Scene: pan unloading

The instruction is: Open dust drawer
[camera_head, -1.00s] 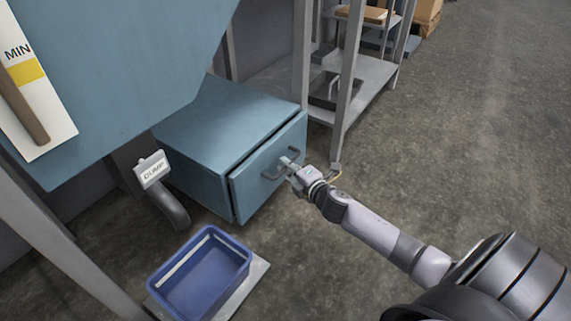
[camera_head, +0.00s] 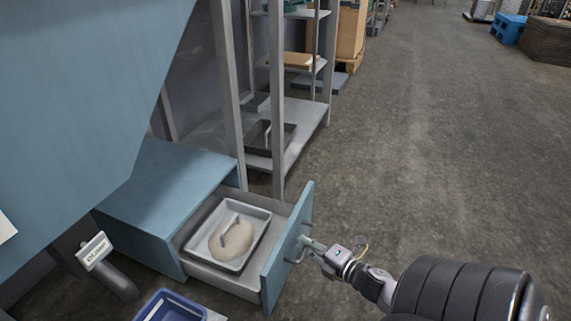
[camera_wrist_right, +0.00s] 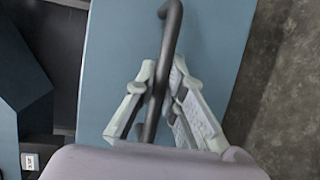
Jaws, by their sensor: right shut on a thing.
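The blue dust drawer (camera_head: 288,250) stands pulled out of its blue cabinet (camera_head: 165,195) in the head view. Inside it sits a light tray (camera_head: 258,216) with a heap of pale dust (camera_head: 232,243) and a small handle-like bar on it. My right gripper (camera_head: 308,246) is at the drawer front, shut on the dark handle (camera_head: 294,258). In the right wrist view, the gripper's fingers (camera_wrist_right: 155,95) close on both sides of the dark handle bar (camera_wrist_right: 168,45) in front of the blue drawer face. My left gripper is not in view.
A blue bin (camera_head: 170,307) stands on the floor at the bottom left, beside the DUMP lever (camera_head: 95,251). A grey metal shelf (camera_head: 300,125) with a dark tray (camera_head: 268,138) is behind the cabinet. The floor to the right is open.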

